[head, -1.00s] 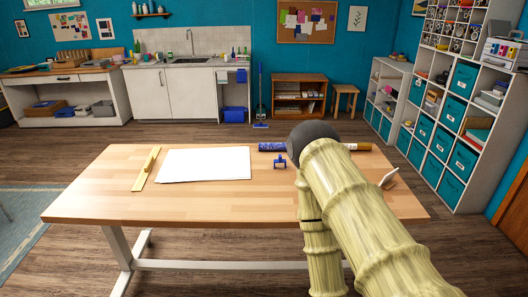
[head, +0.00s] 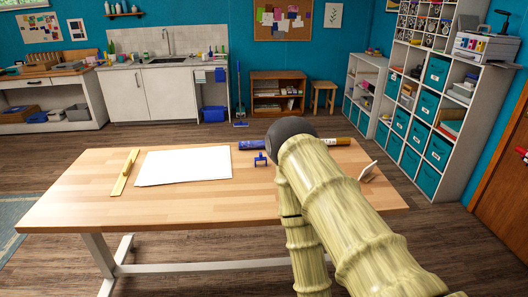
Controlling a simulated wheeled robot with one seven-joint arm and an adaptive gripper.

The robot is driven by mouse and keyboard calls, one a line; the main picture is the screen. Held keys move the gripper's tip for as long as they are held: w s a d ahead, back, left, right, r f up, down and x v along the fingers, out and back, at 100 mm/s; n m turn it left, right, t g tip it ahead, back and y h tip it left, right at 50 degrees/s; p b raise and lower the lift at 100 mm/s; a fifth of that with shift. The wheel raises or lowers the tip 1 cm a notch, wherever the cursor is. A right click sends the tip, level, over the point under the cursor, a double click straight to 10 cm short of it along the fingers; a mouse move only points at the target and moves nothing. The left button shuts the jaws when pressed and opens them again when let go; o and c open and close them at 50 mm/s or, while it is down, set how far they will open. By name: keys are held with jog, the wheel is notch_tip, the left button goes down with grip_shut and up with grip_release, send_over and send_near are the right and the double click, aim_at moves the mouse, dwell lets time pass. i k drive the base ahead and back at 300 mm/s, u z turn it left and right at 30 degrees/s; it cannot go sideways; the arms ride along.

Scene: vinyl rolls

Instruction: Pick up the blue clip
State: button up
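A small blue clip (head: 261,159) stands on the wooden table (head: 90,205), just right of the white sheets. My arm, cream-coloured with ringed joints and a dark rounded elbow, reaches over the right part of the table and lies close to the right of the clip. My gripper is not seen in the head view, so its opening and what it holds cannot be told.
White sheets (head: 184,166) lie mid-table, with a yellow ruler-like strip (head: 124,172) to their left. The table's front left is clear.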

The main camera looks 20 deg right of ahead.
aim_at(261, 157)
jog(key=z, duration=1.65)
jog(key=i, duration=0.9)
jog(key=u, duration=1.7)
